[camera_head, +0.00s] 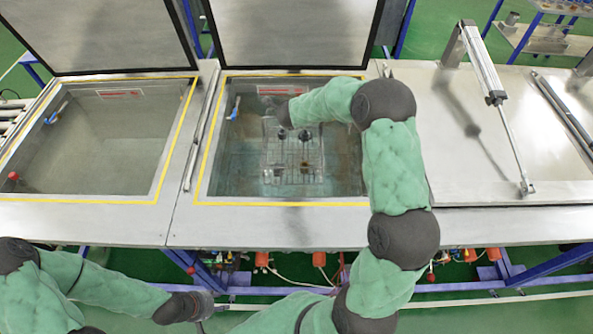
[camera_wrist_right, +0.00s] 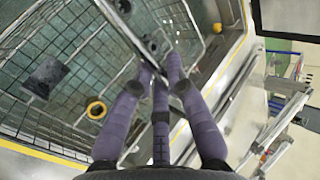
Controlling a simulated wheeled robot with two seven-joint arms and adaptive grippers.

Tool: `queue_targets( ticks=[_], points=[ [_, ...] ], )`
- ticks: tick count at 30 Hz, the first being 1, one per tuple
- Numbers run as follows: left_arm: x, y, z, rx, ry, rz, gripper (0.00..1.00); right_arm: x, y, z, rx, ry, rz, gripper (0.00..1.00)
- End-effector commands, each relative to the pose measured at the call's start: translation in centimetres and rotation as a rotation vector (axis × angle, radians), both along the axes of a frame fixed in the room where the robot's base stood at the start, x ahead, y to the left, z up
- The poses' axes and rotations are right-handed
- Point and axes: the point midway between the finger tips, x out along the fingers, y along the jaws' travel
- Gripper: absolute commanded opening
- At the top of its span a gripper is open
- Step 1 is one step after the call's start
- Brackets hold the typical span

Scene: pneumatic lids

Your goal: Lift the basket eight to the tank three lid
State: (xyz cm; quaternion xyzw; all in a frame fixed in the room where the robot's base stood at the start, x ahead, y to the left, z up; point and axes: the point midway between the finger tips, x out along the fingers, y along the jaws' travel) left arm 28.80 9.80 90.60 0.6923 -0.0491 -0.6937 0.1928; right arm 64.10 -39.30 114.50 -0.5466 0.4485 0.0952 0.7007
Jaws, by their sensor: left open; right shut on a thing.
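The wire basket (camera_head: 293,160) is in the open middle tank (camera_head: 232,150), over or in the greenish water; its exact height is hard to tell. My right gripper (camera_head: 283,118) reaches into this tank from the right, largely hidden by its own wrist. In the right wrist view the fingers (camera_wrist_right: 160,78) are shut on a bar of the basket (camera_wrist_right: 75,50). My left gripper (camera_head: 208,304) is open and apart from the tanks, low at the front edge. The right-hand tank's lid (camera_head: 530,120) lies closed, with a pneumatic cylinder (camera_head: 482,62) on it. Tank numbers are not readable.
The left tank (camera_head: 90,140) is open, with water in it. Two raised lids (camera_head: 105,35) (camera_head: 298,30) stand behind the left and middle tanks. Blue frame legs and red fittings are below the front edge. A shelf (camera_head: 545,35) stands at the back right.

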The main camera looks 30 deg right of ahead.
Motion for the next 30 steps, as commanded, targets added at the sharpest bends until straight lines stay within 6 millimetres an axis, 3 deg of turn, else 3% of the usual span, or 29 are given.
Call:
queue_targets(
  ticks=[1, 15, 30],
  points=[
    [0.0, 0.0, 0.7, 0.000, 0.000, 0.000, 0.43, 0.2, -0.2, 1.2, -0.004, -0.009, -0.001, 0.00],
    [0.0, 0.0, 3.9, 0.000, 0.000, 0.000, 0.43, 0.2, -0.2, 4.2, -0.004, -0.009, -0.001, 0.00],
    [0.0, 0.0, 4.2, 0.000, 0.000, 0.000, 0.43, 0.2, -0.2, 4.5, -0.004, -0.009, -0.001, 0.00]
  ],
)
